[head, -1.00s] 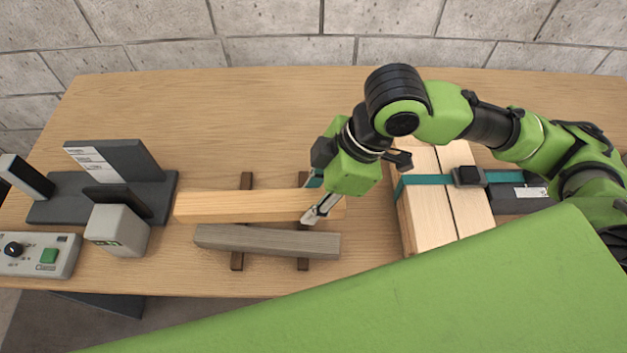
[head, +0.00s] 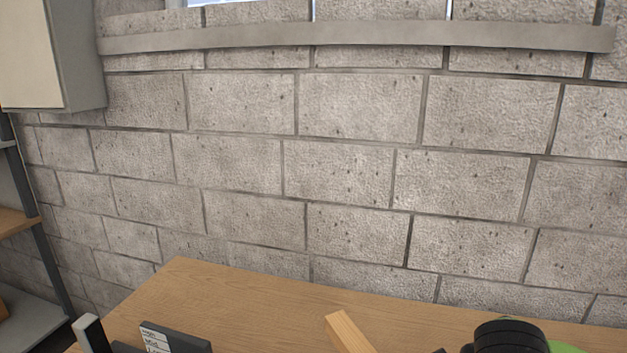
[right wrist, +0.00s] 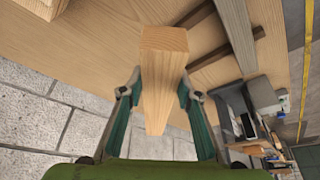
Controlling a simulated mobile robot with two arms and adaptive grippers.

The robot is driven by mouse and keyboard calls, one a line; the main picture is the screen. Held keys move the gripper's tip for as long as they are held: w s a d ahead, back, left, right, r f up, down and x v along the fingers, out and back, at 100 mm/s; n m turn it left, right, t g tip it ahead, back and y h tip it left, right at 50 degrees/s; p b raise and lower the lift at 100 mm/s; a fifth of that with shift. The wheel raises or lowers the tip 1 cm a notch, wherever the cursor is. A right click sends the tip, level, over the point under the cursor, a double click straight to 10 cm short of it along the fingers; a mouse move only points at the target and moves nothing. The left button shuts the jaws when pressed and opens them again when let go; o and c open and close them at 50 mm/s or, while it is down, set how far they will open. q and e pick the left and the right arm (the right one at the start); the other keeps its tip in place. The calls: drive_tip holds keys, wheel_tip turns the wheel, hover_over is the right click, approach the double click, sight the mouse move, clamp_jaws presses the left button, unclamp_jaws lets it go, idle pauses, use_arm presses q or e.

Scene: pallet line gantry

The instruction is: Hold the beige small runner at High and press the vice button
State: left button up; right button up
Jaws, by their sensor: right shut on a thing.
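The beige runner (head: 348,332) shows at the bottom of the head view, tilted, with one end raised above the table and the rest cut off. In the right wrist view the beige runner (right wrist: 163,55) points away between the fingers of my right gripper (right wrist: 160,98), which is shut on it. Part of a dark upright plate with white level labels (head: 176,338) shows at the bottom left of the head view, beside a pale-faced vice jaw (head: 89,331). The vice button cannot be made out now. My left gripper is not in view.
A grey runner (right wrist: 236,28) lies on dark cross bars (right wrist: 215,50) in the right wrist view. The wooden table (head: 250,300) is bare at its back edge before the block wall (head: 350,110). A cabinet (head: 40,55) hangs at the left.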

drive_tip(key=w+d+r+m+h, duration=0.2)
drive_tip(key=w+d+m, duration=0.2)
drive_tip(key=m, duration=0.1)
drive_tip(key=w+a+n, duration=0.1)
drive_tip(key=a, duration=0.2)
drive_tip(key=w+a+n+y+p, duration=0.1)
drive_tip(key=w+a, duration=0.1)
drive_tip(key=a, duration=0.1)
drive_tip(key=w+a+n+p, duration=0.1)
drive_tip(key=a, duration=0.2)
drive_tip(key=shift+w+a+r, duration=0.15)
drive_tip(key=shift+w+r, duration=0.15)
drive_tip(key=w+a+f+n+g+y+p, duration=0.1)
drive_tip(key=a+n+y+p, duration=0.35)
drive_tip(key=a, duration=1.05)
drive_tip(key=w+a+n+g+h+p, duration=0.15)
drive_tip(key=a+n, duration=0.55)
drive_tip(key=a, duration=0.8)
wheel_tip(320, 180, down, 8)
drive_tip(key=b, duration=0.4)
drive_tip(key=shift+f, duration=0.15)
drive_tip(key=shift+g, duration=0.25)
